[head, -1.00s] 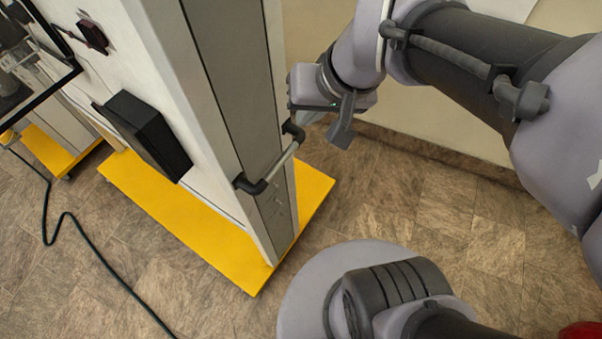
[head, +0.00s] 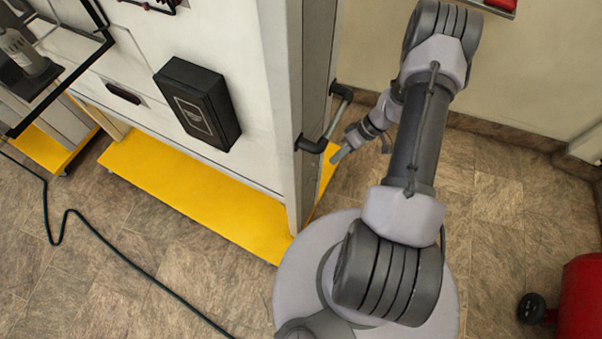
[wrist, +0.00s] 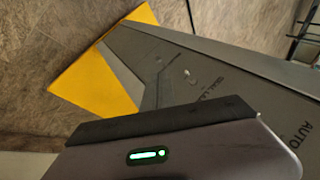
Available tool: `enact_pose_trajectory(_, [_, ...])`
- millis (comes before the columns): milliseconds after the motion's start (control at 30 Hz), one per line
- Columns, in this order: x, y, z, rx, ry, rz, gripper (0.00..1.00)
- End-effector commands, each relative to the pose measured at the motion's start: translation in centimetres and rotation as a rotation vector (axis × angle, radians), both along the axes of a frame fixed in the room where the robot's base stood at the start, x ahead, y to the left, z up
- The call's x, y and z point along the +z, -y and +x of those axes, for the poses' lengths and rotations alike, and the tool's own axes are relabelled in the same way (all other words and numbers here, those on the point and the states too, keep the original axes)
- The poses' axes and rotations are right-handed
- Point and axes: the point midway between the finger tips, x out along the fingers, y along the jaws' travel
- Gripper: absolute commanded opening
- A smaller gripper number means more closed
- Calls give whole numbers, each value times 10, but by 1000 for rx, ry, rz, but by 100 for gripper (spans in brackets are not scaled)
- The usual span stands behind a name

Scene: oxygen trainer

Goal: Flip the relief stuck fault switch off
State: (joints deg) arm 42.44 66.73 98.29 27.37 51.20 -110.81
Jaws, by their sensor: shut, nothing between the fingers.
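The trainer cabinet (head: 240,60) stands on a yellow base at left in the head view. Its grey side panel (wrist: 240,75) shows in the wrist view, with a small light fitting (wrist: 187,73) that looks like a switch. Printed labels lie near it, and "AUTO" reads at the right edge. I cannot tell which fitting is the relief stuck fault switch, or its position. My gripper (head: 345,153) is shut and empty, low beside the cabinet's narrow side, right of the handle. Its fingertips are hard to make out in the wrist view.
A dark bar handle (head: 327,125) sticks out from the cabinet's narrow side, close to my gripper. A black box (head: 197,105) is on the front. The yellow base (head: 190,190) juts out at floor level. A red object (head: 582,300) stands at lower right.

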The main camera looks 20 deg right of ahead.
Motion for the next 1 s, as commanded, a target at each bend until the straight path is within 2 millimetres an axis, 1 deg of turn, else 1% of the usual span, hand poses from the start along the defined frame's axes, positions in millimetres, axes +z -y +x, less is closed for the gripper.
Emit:
enact_pose_trajectory(267, [-1,-2,0,1,-1,1,0])
enact_pose_trajectory(367, [-11,-8,1,2,-1,0,0])
enact_pose_trajectory(600, [-54,-35,4,3,-2,1,0])
enact_pose_trajectory(700, [-67,-45,5,3,-2,1,0])
enact_pose_trajectory(833, [-79,-53,6,2,-2,-1,0])
enact_pose_trajectory(1000, [-83,-56,7,1,-2,-1,0])
